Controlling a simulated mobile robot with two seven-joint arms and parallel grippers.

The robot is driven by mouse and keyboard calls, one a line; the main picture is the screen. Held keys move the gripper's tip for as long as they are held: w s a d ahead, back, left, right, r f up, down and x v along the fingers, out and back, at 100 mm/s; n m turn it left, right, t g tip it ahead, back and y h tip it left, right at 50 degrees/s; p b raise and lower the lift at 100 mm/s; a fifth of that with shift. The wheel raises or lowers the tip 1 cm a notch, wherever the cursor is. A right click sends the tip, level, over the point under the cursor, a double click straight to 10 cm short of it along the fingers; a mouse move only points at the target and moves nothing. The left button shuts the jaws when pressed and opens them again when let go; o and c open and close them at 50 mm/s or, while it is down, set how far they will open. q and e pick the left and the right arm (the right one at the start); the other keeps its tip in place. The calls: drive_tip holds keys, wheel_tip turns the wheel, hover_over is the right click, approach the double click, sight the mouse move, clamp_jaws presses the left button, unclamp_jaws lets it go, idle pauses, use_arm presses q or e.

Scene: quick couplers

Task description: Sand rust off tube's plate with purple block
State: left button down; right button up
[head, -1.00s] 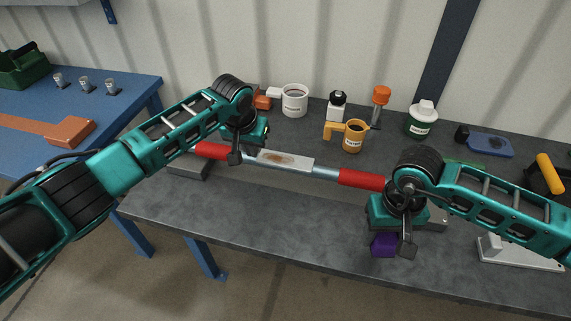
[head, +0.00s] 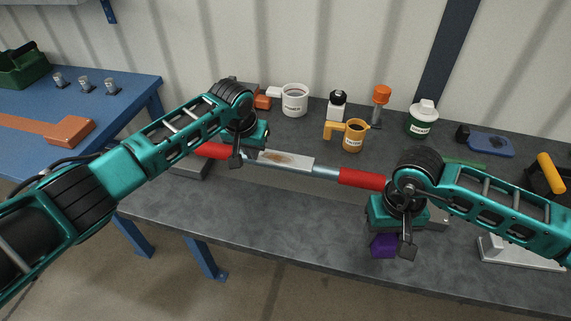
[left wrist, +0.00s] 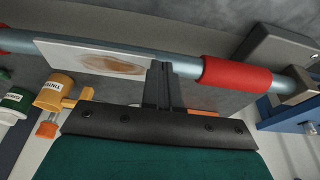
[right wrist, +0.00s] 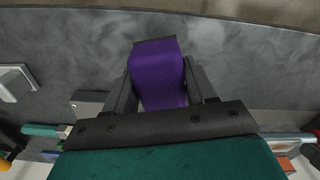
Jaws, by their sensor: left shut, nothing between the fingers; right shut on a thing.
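The tube (head: 326,172) lies across the bench with red sleeves on both sides. A pale plate (head: 300,162) sits on its middle and carries a brown rust patch (head: 284,158). The patch also shows in the left wrist view (left wrist: 116,64). My left gripper (head: 236,160) is shut and empty by the tube, between the plate and the left red sleeve; its fingers (left wrist: 160,72) are together there. My right gripper (right wrist: 160,78) is shut on the purple block (right wrist: 158,70), in front of the right red sleeve. In the head view the block (head: 383,246) hangs below the gripper.
Behind the tube stand a white mug (head: 295,100), a yellow thinner cup (head: 354,136), an orange-topped tool (head: 380,100) and a green bottle (head: 421,120). A white bracket (head: 520,254) lies at right. The bench front (head: 260,215) is clear.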

use_arm(q)
drive_tip(key=shift+f, duration=0.1)
